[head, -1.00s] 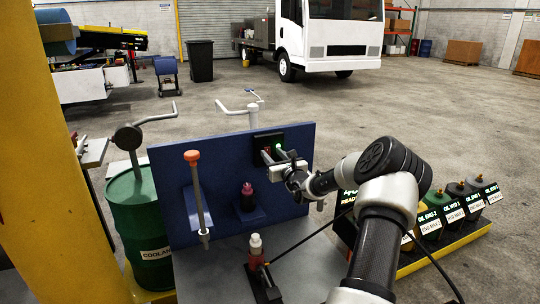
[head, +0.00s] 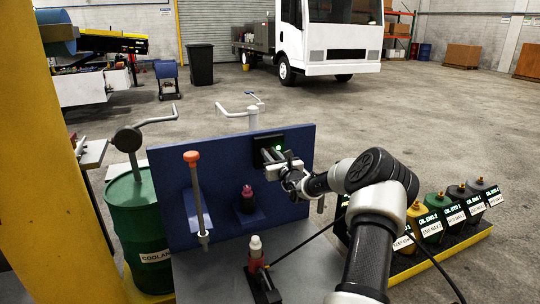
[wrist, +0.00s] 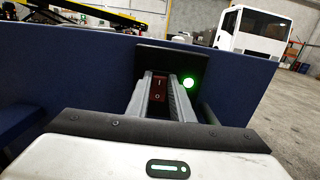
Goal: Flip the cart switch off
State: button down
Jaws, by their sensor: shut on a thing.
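The cart switch (wrist: 158,88) is a dark red rocker marked I and O on a black plate (wrist: 206,67) at the top of the blue panel. A green light (wrist: 188,83) glows to its right, and the light also shows in the head view (head: 278,148). My gripper (head: 268,155) reaches the black plate from the front right. In the wrist view its two fingers (wrist: 160,90) stand on either side of the switch, closed in on it. Their tips are against or very near the plate; exact contact is hard to see.
The blue panel (head: 176,195) stands on a grey cart top (head: 215,275). A green drum (head: 140,215) is at left, oil cans (head: 436,212) at right.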

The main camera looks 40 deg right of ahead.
jog(key=t+b, duration=0.2)
jog(key=t, duration=0.1)
jog(key=shift+s+f+b, duration=0.15)
jog(key=shift+f+b, duration=0.15)
jog(key=shift+f, duration=0.1)
jog(key=c, duration=1.6)
grip_release()
jog(key=shift+o, duration=0.2)
jog(key=shift+s, duration=0.1)
jog(key=p+v, duration=0.3)
jog(key=v, duration=1.4)
jog(key=shift+a+f+p, duration=0.15)
jog(key=shift+a+p, duration=0.15)
jog(key=shift+p, duration=0.1)
